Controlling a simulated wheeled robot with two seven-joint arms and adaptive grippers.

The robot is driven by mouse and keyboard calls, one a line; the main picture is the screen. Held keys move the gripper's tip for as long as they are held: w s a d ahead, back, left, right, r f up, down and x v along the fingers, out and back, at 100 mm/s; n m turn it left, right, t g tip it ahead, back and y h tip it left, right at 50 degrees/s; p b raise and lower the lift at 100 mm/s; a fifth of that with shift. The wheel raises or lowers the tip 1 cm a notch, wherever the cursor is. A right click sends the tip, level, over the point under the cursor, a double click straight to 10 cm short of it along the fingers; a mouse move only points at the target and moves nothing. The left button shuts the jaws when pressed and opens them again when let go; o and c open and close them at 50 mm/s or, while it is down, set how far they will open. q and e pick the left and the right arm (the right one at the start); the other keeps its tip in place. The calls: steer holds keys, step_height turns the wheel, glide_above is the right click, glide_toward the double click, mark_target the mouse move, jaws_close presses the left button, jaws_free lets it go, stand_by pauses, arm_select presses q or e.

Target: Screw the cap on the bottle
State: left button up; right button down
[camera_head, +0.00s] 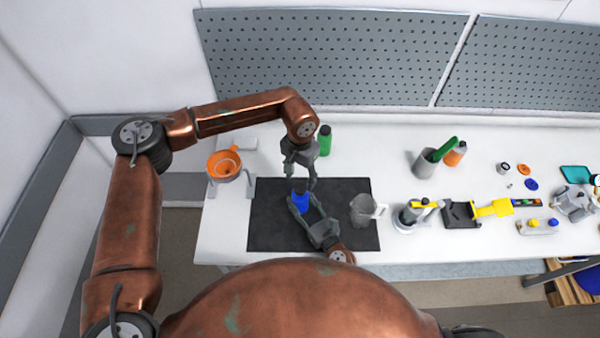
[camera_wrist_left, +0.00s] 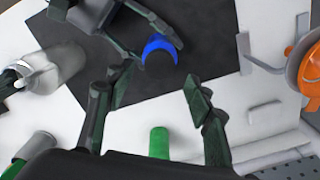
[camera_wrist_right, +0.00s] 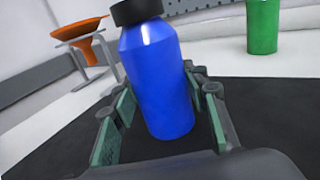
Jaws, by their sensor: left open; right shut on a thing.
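The blue bottle (camera_head: 300,203) stands upright over the black mat (camera_head: 277,235) in the head view. My right gripper (camera_head: 304,205) is shut on it from the front, with one finger on each side. A black cap (camera_wrist_right: 137,11) sits on top of the bottle in the right wrist view; whether it is tight cannot be told. My left gripper (camera_head: 299,177) is open and empty, pointing down just above and behind the bottle. In the left wrist view the dark cap (camera_wrist_left: 160,64) shows beyond the gap between the left fingers (camera_wrist_left: 158,90), apart from them.
A grey mug (camera_head: 362,210) stands on the mat's right part. A green bottle (camera_head: 324,140) stands behind the mat. An orange funnel (camera_head: 224,166) on a stand is at left. A grey container (camera_head: 425,164) and several tools lie farther right.

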arm_select(q)
steer(key=n, duration=0.6)
steer(key=shift+r, duration=0.3)
steer(key=n, duration=0.3)
steer(key=shift+r+n, duration=0.15)
steer(key=shift+n, duration=0.25)
steer(key=n, duration=0.4)
steer(key=shift+r, duration=0.15)
steer(key=n, duration=0.3)
steer(key=shift+r+n, duration=0.2)
steer(key=shift+n, duration=0.2)
steer(key=n, duration=0.3)
steer(key=shift+r+n, duration=0.15)
steer(key=shift+n, duration=0.25)
steer(key=n, duration=0.4)
steer(key=shift+r, duration=0.2)
steer(key=n, duration=0.3)
steer(key=shift+r+n, duration=0.15)
steer(key=shift+n, duration=0.25)
steer(key=n, duration=0.4)
steer(key=shift+r+n, duration=0.2)
steer(key=shift+n, duration=0.2)
